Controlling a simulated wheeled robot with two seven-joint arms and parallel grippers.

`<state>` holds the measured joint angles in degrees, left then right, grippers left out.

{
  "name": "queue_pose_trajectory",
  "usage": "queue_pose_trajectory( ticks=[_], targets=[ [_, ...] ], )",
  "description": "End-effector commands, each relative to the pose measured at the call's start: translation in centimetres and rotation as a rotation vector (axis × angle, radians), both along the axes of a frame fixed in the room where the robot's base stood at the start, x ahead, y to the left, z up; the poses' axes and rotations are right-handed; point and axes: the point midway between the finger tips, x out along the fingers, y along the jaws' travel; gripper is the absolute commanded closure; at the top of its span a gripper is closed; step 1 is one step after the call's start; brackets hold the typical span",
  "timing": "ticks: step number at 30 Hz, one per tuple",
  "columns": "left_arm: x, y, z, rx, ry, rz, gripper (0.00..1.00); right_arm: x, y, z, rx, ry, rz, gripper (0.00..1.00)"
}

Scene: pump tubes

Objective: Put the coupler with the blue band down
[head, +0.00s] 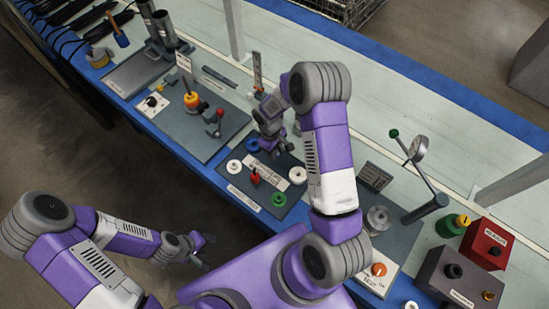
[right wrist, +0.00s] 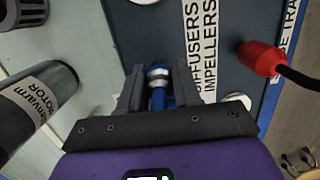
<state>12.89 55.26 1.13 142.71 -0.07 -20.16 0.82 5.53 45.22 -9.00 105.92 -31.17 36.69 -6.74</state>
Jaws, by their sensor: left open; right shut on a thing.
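The coupler with the blue band (right wrist: 158,77) shows in the right wrist view as a small silver and blue piece between my right gripper's fingers. My right gripper (right wrist: 159,82) is shut on it. In the head view my right gripper (head: 276,148) is over the back edge of the dark parts tray (head: 238,183); the coupler is too small or hidden to make out there. My left gripper (head: 205,249) is open and empty, in front of the bench and away from the tray.
The tray holds white discs (head: 297,174), a green ring (head: 279,199) and a red-capped part (head: 254,178). A grey motor (right wrist: 35,105) lies at left in the right wrist view. Left of the tray is a grey plate (head: 190,128) with an orange part (head: 192,100).

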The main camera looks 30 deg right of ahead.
Motion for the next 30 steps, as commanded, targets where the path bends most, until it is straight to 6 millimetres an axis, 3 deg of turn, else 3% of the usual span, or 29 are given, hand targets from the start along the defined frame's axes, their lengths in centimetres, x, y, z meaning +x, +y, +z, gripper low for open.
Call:
queue_pose_trajectory(
  ticks=[8,19,20,21,25,30],
  targets=[
    [0.0,0.0,-1.1,0.0,0.0,0.0,0.42,0.0,0.0,-3.6,0.0,0.0,0.001,1.0],
    [0.0,0.0,-1.4,0.0,0.0,0.0,0.42,0.0,0.0,-3.9,0.0,-0.001,0.0,1.0],
    [0.0,0.0,-1.4,0.0,0.0,0.0,0.42,0.0,0.0,-3.9,0.0,-0.001,0.0,0.66],
    [0.0,0.0,-1.3,0.0,0.0,0.0,0.42,0.0,0.0,-3.9,0.0,-0.001,0.0,0.6],
    [0.0,0.0,-1.3,0.0,0.0,0.0,0.42,0.0,0.0,-3.8,0.0,-0.001,-0.001,0.42],
    [0.0,0.0,-1.3,0.0,0.0,0.0,0.42,0.0,0.0,-3.8,0.0,-0.001,-0.001,0.42]
  ],
)
